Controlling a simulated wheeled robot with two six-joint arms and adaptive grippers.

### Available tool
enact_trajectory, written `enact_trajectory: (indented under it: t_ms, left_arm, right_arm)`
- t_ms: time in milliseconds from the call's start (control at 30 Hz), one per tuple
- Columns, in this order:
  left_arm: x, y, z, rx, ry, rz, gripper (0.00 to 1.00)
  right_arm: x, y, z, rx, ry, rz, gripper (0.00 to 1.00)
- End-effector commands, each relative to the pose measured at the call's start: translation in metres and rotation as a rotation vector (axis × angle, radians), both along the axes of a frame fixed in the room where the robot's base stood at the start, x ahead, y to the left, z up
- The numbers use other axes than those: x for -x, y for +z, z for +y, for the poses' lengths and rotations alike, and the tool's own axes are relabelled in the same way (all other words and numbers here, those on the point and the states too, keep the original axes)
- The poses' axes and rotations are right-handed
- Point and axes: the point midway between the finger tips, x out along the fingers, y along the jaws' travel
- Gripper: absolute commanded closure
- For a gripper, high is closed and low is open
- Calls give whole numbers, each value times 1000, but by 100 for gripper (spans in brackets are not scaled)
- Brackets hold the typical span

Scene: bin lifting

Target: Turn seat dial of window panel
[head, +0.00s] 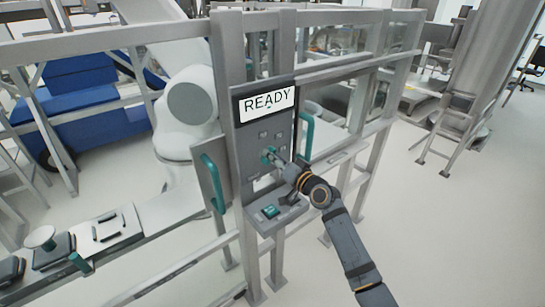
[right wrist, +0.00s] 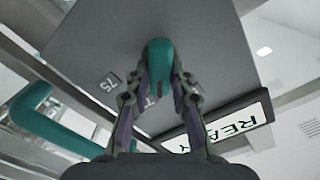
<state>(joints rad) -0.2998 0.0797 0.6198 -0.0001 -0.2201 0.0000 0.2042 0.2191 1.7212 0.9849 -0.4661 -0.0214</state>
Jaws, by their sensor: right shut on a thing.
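The window panel (head: 244,135) is a grey upright plate on the metal frame, with a white "READY" sign (head: 267,103) at its top. A teal dial (head: 267,154) sits at mid-height on the panel. My right gripper (head: 272,157) reaches in from the right and is shut on the dial. In the right wrist view the dial (right wrist: 159,65) is between the two fingers, and part of it is hidden by them. The "READY" sign (right wrist: 222,125) also shows there, turned. Marks such as "75" are on the panel. My left gripper is not in view.
A teal handle (head: 212,183) is left of the panel and another (head: 307,136) is right of it. A ledge with a teal button (head: 270,211) juts out below the dial. A white robot arm (head: 188,110) stands behind the frame. Open floor lies at right.

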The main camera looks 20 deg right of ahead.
Motion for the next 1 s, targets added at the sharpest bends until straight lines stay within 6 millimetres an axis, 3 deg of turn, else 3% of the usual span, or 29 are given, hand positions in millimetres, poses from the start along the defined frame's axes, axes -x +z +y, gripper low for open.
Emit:
enact_trajectory:
  t_ms: [400,933,967,1000]
  left_arm:
    - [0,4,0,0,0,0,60]
    - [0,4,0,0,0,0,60]
    - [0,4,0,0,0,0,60]
    - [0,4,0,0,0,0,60]
  right_arm:
    - [0,-1,-1,-161,-1,59,100]
    - [0,-2,-2,-182,-1,67,100]
    - [0,-2,-2,-182,-1,67,75]
    - [0,-2,-2,-182,-1,67,70]
